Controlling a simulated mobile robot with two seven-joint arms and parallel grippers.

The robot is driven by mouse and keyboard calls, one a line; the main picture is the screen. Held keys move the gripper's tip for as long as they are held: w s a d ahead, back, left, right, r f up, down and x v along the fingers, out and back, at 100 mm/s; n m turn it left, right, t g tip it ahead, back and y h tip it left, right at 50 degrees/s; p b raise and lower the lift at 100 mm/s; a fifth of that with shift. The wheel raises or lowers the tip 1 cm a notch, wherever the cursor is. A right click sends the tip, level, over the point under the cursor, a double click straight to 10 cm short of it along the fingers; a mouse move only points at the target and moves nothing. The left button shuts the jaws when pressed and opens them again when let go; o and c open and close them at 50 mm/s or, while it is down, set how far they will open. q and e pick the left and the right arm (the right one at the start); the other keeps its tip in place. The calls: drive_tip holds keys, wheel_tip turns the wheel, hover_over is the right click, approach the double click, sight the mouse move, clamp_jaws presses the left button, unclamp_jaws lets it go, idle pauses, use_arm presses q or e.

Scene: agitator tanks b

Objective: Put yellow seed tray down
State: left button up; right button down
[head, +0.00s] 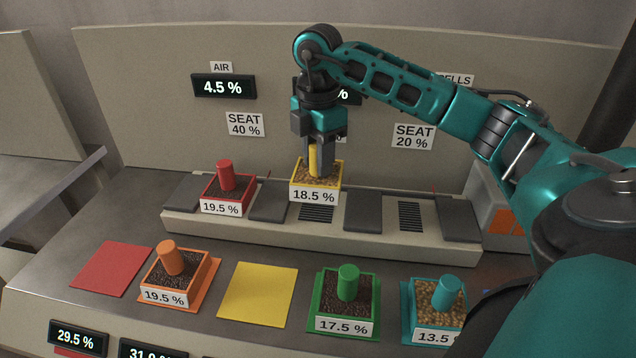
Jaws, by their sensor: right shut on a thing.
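The yellow seed tray (317,194), labelled 18.5 %, is a small square box with grainy tan filling and an upright yellow post (314,160). My right gripper (318,165) points down from above and is shut on the yellow post. The tray is at the raised grey bench, over or on the slotted vent (318,214) near its middle; I cannot tell whether it touches the bench. A bare yellow mat (258,294) lies on the front counter. My left gripper is not in view.
A red tray (226,193) labelled 19.5 % stands on the bench to the left. Orange (175,276), green (346,300) and teal (438,302) trays stand on the front counter. A red mat (110,268) is bare. Another slotted vent (410,216) to the right is uncovered.

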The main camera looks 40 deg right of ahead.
sight(318, 180)
drive_tip(key=shift+f, duration=2.65)
drive_tip(key=shift+f, duration=0.15)
drive_tip(key=c, duration=0.8)
unclamp_jaws()
wheel_tip(318, 180, up, 12)
drive_tip(key=shift+r, duration=0.2)
